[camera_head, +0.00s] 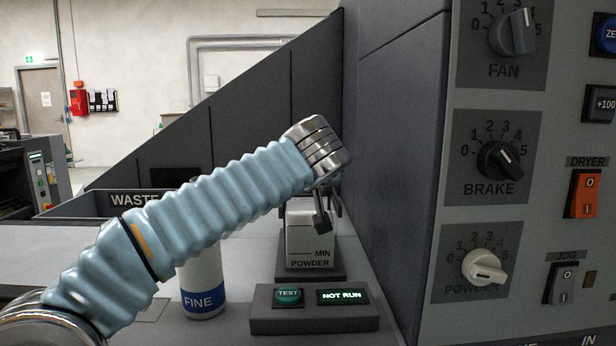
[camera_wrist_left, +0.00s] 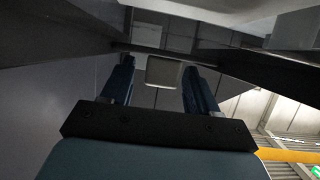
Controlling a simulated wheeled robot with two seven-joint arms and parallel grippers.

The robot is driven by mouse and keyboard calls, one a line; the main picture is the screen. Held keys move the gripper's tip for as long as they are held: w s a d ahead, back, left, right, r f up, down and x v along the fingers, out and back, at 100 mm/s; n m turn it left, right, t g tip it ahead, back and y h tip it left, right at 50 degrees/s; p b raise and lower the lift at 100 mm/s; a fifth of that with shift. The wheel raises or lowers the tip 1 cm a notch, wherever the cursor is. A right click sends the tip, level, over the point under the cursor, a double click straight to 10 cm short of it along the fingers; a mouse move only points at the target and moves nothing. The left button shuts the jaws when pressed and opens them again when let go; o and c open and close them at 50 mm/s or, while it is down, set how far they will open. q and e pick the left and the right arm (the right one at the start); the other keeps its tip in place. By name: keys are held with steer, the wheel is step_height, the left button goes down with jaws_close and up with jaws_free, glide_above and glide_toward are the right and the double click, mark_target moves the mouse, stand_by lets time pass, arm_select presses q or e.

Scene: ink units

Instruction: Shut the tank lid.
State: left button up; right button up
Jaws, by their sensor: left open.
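The powder tank (camera_head: 310,246), a pale box marked MIN POWDER, stands on a dark base beside the tall grey machine wall. Its top and lid are mostly hidden behind my left wrist, so I cannot tell from the head view how the lid stands. My left gripper (camera_head: 322,208) is at the tank's top, partly hidden by its own wrist. In the left wrist view my left gripper (camera_wrist_left: 160,78) has its two blue fingers apart. A pale squarish piece (camera_wrist_left: 162,72) shows beyond and between them; I cannot tell whether it is the lid. My right gripper is not in view.
A white bottle marked FINE (camera_head: 203,285) stands left of the tank, below my arm. A box with a TEST button (camera_head: 288,294) and a NOT RUN display sits in front of the tank. The knob panel (camera_head: 497,160) rises at the right. A WASTE bin (camera_head: 110,203) is behind.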

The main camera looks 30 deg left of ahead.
arm_select(q)
jaws_close()
steer(key=shift+s+d, duration=0.15)
steer(key=shift+s, duration=0.15)
steer(key=s+d+b, duration=0.2)
steer(key=s+d, duration=0.2)
steer(key=s, duration=0.2)
steer(key=shift+s+b, duration=0.25)
steer(key=shift+b, duration=0.1)
